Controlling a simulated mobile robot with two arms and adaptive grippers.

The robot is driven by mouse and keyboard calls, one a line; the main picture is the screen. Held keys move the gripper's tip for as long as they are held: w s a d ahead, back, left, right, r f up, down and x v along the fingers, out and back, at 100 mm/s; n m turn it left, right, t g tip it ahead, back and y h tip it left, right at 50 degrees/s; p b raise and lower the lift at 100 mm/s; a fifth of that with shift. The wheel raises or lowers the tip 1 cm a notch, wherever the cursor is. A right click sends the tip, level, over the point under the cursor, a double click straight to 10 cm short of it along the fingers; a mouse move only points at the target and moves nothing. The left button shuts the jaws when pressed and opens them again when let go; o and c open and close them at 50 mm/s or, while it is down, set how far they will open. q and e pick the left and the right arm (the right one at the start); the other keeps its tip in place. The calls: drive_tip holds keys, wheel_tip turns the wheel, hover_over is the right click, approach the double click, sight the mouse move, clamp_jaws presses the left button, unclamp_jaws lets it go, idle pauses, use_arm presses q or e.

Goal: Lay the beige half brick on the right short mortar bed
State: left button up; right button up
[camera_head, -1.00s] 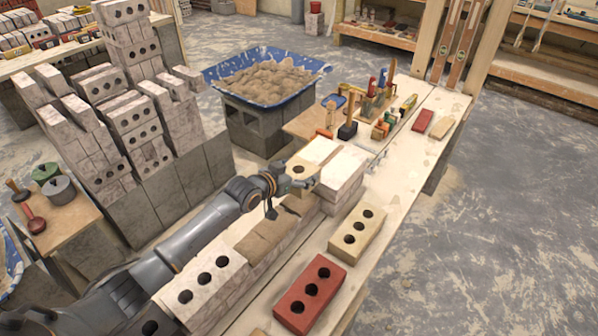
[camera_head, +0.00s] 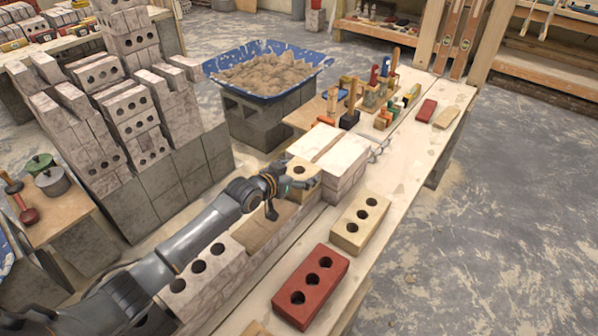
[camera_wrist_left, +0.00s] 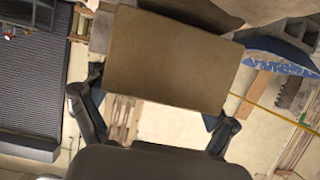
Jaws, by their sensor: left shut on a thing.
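The beige half brick (camera_head: 309,172), with one hole showing, is in my left gripper (camera_head: 290,186). In the left wrist view its flat tan face (camera_wrist_left: 168,58) lies between the two fingers (camera_wrist_left: 155,96). The half brick is at the near-left end of the pale brick stack (camera_head: 340,165), above the wall line. I cannot tell whether it touches the stack or what is under it. Brown mortar (camera_head: 264,232) covers the wall top between that stack and the pale holed brick (camera_head: 195,285). My gripper and the half brick hide the mortar's far end. My right gripper is not in view.
A beige three-hole brick (camera_head: 370,224) and a red three-hole brick (camera_head: 324,290) lie on the plank table (camera_head: 410,165) right of the wall. Tools (camera_head: 375,95) stand beyond the stack. A blue mortar tub (camera_head: 305,62) sits on grey blocks behind.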

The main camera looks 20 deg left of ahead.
use_arm(q)
drive_tip(key=shift+w+f, duration=0.1)
idle(0.7)
drive_tip(key=o, duration=1.6)
drive_tip(key=shift+o, duration=0.2)
drive_tip(key=shift+f, duration=0.1)
